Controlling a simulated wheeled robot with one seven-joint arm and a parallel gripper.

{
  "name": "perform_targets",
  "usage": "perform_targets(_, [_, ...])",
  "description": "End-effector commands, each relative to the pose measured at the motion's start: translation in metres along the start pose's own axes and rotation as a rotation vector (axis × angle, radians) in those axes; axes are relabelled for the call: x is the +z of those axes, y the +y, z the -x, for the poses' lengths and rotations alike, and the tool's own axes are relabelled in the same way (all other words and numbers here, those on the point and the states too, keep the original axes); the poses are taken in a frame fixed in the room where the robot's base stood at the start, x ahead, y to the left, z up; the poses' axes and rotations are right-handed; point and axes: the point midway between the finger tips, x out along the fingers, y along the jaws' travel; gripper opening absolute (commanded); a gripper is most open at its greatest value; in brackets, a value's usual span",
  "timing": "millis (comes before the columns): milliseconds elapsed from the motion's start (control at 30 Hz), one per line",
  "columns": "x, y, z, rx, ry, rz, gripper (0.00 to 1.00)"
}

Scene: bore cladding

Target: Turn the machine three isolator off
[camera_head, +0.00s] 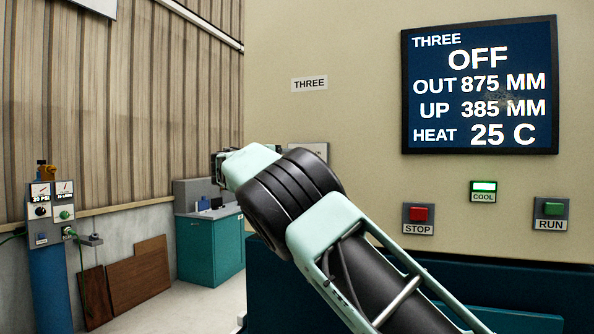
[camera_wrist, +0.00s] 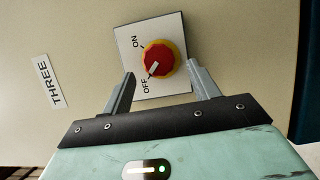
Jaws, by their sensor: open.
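The machine three isolator is a red rotary knob (camera_wrist: 158,58) on a yellow ring, set on a white plate (camera_wrist: 124,40) marked ON and OFF. Its white pointer mark is turned toward OFF. My gripper (camera_wrist: 161,69) is open in the wrist view, one finger on each side of the knob's lower part; I cannot tell whether they touch it. In the head view my arm hides the knob, and only part of a pale plate (camera_head: 318,147) shows behind it. The sign THREE (camera_head: 309,84) is on the wall above; it also shows in the wrist view (camera_wrist: 48,82).
The wall display (camera_head: 479,84) reads THREE, OFF, OUT 875 MM, UP 385 MM, HEAT 25 C. A red STOP button (camera_head: 418,214), lit green COOL lamp (camera_head: 484,186) and green RUN button (camera_head: 553,208) sit below it. A teal cabinet (camera_head: 209,247) and a gauge post (camera_head: 50,215) stand left.

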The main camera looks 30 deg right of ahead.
Motion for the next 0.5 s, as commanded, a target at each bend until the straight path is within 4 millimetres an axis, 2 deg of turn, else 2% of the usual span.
perform_targets(33, [-0.001, -0.004, 0.014, 0.0, 0.005, -0.002, 0.6])
perform_targets(300, [-0.001, -0.004, 0.078, 0.0, 0.005, -0.002, 0.6])
perform_targets(500, [-0.001, -0.002, 0.117, 0.001, 0.005, -0.001, 0.6])
